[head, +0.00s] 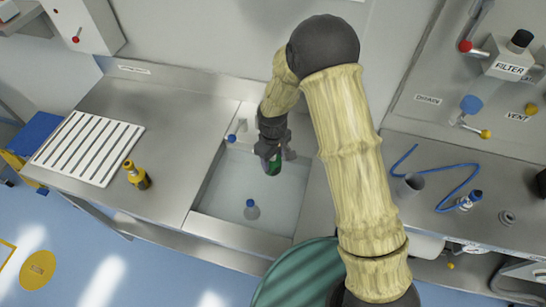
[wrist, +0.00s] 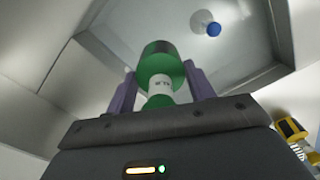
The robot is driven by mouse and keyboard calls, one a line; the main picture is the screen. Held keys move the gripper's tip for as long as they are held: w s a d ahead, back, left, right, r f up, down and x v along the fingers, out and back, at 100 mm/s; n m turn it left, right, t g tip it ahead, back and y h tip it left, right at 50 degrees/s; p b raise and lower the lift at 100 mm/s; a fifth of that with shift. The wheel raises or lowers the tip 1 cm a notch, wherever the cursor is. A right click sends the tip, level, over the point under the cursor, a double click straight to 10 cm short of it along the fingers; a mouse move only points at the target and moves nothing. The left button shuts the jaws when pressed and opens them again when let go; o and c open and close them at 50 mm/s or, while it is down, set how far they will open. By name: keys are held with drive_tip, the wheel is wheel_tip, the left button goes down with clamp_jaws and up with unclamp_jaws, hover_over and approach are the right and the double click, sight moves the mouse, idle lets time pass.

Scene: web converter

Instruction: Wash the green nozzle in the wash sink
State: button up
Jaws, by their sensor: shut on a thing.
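The green nozzle (head: 272,167), with a white labelled band, is held in my gripper (head: 270,156). In the wrist view the green nozzle (wrist: 162,65) stands between the two purple-grey fingers of my gripper (wrist: 162,88), which press on its sides. The wash sink (head: 210,198) is a pale rectangular basin set in the steel counter. My gripper is over the back part of the basin. How high the nozzle is above the sink floor I cannot tell. My arm hides part of the sink's right side.
A blue-topped bottle-like item (head: 251,208) is in the front of the sink. A blue knob (head: 231,138) is at the sink's back edge. A blue hose (head: 440,207) lies on the right counter.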

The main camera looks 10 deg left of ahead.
drive_tip(key=shift+f, duration=0.1)
idle(0.3)
drive_tip(key=shift+f+b, duration=6)
drive_tip(key=shift+f, duration=2.45)
drive_tip(key=shift+s+d, duration=0.2)
drive_tip(key=shift+d, duration=1.6)
drive_tip(key=shift+a, duration=0.1)
drive_tip(key=shift+s+a, duration=0.1)
drive_tip(key=shift+s, duration=0.05)
